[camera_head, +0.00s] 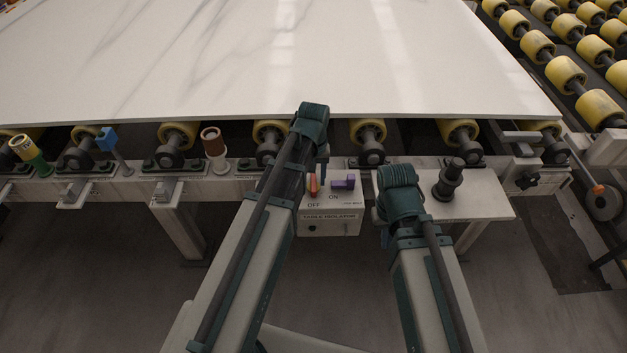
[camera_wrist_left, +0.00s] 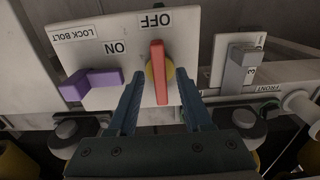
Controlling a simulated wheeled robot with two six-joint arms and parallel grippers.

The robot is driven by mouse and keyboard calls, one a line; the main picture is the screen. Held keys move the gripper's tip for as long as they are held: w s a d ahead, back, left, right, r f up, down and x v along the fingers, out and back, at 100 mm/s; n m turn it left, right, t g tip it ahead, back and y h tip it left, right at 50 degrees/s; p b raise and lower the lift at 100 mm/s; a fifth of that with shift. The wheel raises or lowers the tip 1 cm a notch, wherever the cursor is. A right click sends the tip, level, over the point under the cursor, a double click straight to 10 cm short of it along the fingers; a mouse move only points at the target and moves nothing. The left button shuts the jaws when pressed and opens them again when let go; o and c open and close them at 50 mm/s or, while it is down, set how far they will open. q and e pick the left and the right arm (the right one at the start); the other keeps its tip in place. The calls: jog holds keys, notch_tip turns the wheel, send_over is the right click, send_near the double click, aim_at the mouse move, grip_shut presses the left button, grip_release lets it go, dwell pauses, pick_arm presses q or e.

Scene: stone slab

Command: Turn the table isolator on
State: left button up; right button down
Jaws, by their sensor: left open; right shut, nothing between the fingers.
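The table isolator (camera_head: 330,222) is a pale box with a white panel marked OFF and ON, below the slab's front edge. Its red handle (camera_head: 313,187) points at the OFF label in the left wrist view (camera_wrist_left: 160,72), on a yellow round base. A purple lock bolt (camera_head: 343,183) sits beside the ON label, left of the handle in the wrist view (camera_wrist_left: 91,84). My left gripper (camera_wrist_left: 159,78) is open, its fingers on either side of the red handle, with gaps visible. My right arm stands right of the box; its fingers are hidden.
A white slab (camera_head: 250,60) lies on yellow rollers (camera_head: 368,132) behind the isolator. A grey lever (camera_wrist_left: 238,70) on another panel is right of the handle in the wrist view. A black knobbed post (camera_head: 449,180) stands on a plate beyond my right arm.

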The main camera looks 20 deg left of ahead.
pick_arm(q)
grip_shut()
dwell(0.4)
jog(key=n, duration=0.9)
jog(key=shift+n, duration=0.3)
jog(key=n, duration=0.4)
jog(key=shift+n, duration=2.1)
